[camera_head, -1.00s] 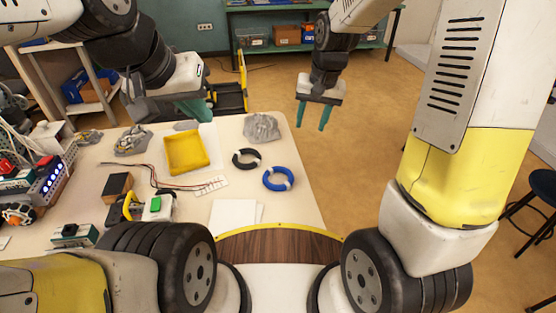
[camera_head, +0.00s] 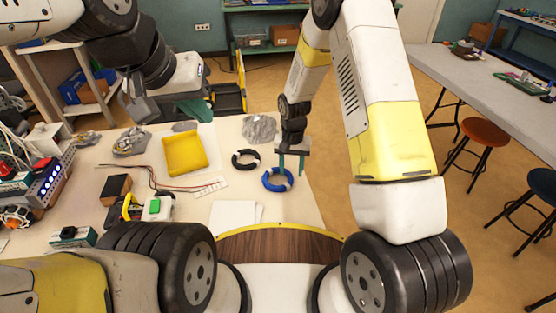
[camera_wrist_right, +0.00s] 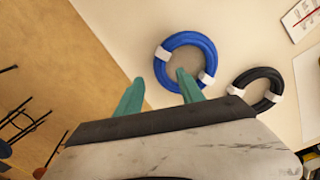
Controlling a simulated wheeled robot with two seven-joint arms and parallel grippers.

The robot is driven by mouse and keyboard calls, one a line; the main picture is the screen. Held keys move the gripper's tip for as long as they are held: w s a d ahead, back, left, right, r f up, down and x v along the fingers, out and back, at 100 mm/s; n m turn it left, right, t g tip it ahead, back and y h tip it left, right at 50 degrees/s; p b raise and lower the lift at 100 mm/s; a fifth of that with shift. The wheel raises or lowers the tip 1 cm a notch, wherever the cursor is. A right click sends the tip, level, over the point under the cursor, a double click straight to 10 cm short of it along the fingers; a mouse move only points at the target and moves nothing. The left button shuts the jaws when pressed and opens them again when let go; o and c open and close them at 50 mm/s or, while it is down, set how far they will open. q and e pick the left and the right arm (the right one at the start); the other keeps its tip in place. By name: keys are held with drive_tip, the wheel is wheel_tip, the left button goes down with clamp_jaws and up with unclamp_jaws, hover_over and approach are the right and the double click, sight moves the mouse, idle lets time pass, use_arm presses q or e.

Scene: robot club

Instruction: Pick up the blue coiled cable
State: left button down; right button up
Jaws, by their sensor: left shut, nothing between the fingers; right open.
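The blue coiled cable (camera_head: 277,185) is a ring with white ties, lying flat near the right edge of the white table (camera_head: 305,212). My right gripper (camera_head: 291,170) is open and empty, with green fingers pointing down above the cable's far right side. In the right wrist view the blue cable (camera_wrist_right: 186,58) lies just past the fingertips of the right gripper (camera_wrist_right: 158,82); one fingertip overlaps its near rim and the other is left of it, over the table edge. Contact cannot be told. My left gripper (camera_head: 203,108) is shut and empty near the table's far left part.
A black coiled cable (camera_head: 236,159) lies left of the blue one; it also shows in the right wrist view (camera_wrist_right: 267,92). The floor is right of the table edge.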

sight(291, 178)
drive_tip(key=shift+f, duration=1.6)
clamp_jaws()
drive_tip(key=shift+r, duration=0.1)
